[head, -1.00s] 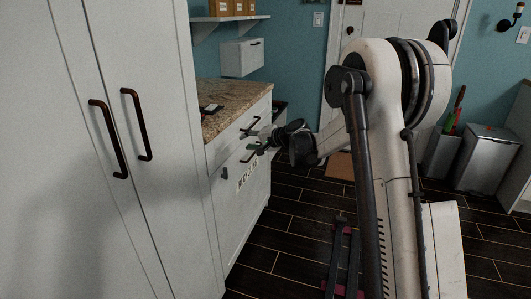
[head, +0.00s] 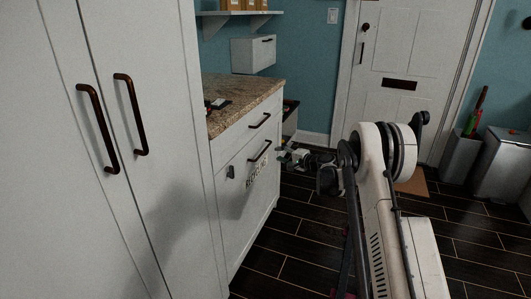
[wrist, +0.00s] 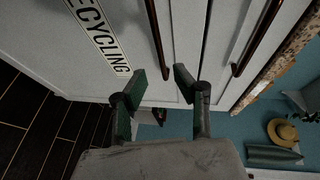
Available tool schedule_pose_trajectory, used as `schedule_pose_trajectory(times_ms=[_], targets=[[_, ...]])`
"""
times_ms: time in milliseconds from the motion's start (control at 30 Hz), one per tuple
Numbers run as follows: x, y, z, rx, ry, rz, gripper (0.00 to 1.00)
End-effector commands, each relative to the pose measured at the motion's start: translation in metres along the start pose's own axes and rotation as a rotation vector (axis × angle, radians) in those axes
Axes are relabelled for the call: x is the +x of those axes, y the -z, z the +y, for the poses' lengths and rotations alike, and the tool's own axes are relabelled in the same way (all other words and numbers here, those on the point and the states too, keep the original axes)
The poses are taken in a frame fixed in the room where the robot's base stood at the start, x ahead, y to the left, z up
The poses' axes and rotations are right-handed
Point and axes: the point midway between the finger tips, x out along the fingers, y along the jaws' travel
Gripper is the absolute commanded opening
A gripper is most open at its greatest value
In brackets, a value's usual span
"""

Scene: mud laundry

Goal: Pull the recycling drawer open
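The recycling drawer (head: 240,205) is the tall white lower front under the counter, marked with a RECYCLING label (head: 257,172). It looks shut and flush. Its dark bar handle (head: 260,151) sits near its top edge. In the wrist view the label (wrist: 97,35) is at upper left, and the handle (wrist: 156,40) runs down toward the gap between my fingers. My gripper (wrist: 160,83) is open, with nothing held. In the head view my gripper (head: 284,151) is just right of the handle. Whether the handle's end lies between the fingertips is unclear.
An upper drawer with its own handle (head: 260,120) is directly above; that handle also shows in the wrist view (wrist: 257,38). A granite counter (head: 245,95) tops the cabinet. A tall white cupboard (head: 150,200) stands at left. Dark floor (head: 290,235) is clear before the drawer.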

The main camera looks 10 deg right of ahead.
Motion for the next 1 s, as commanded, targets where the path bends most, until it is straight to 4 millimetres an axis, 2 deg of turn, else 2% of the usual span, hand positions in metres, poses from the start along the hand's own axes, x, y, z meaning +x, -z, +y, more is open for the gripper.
schedule_pose_trajectory(times_ms=[33,200,500,700,1000], targets=[[0.012,-0.001,0.002,0.0,0.0,-0.001,0.28],[0.044,-0.001,0.003,0.0,0.0,-0.002,0.28],[0.09,0.0,0.002,-0.001,0.0,0.0,0.28],[0.103,0.0,0.001,0.0,0.0,0.0,0.28],[0.105,0.0,0.0,0.0,0.0,0.0,0.28]])
